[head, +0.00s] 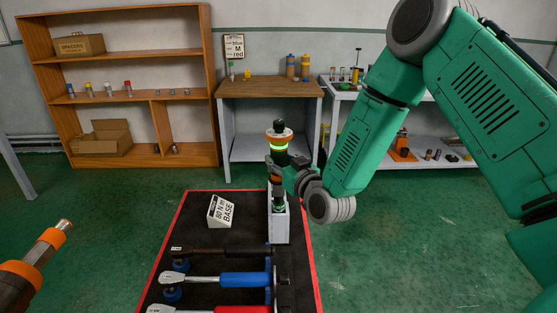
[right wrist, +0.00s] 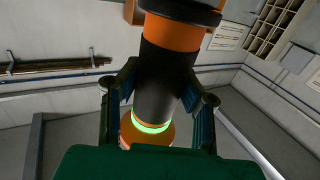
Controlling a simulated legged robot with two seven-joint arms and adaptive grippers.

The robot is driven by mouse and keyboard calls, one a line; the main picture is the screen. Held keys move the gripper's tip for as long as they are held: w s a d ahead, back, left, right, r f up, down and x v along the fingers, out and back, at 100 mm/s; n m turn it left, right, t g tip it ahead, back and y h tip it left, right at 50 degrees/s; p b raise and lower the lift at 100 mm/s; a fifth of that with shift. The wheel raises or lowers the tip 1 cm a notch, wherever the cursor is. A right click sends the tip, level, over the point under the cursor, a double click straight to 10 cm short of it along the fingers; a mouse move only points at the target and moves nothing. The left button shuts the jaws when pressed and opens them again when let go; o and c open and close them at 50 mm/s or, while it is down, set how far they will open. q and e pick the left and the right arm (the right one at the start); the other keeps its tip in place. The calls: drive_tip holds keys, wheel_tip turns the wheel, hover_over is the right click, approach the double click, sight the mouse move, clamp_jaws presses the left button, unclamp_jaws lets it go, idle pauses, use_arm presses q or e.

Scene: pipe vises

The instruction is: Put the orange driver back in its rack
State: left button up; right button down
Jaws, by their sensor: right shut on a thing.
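The orange driver (head: 279,140) stands upright, with a black top, an orange collar and a glowing green ring. My right gripper (head: 287,178) is shut around its dark middle. The right wrist view shows the driver (right wrist: 157,92) between both fingers, with orange above and below the black grip. A pale grey upright block (head: 279,228), perhaps the rack, stands directly below the driver on the black mat. Another green glow shows at its top. I cannot tell whether the driver's lower end touches it or sits in it.
The red-edged black mat (head: 190,243) holds a labelled block (head: 221,211) and wrenches with black, blue (head: 245,279) and red handles. An orange-and-black tool (head: 32,265) with a metal tip juts in at lower left. A wooden bench (head: 270,88) and shelves stand behind.

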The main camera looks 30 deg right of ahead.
sight(282, 193)
drive_tip(key=shift+f+b, duration=3.8)
drive_tip(key=shift+f, duration=0.95)
idle(3.2)
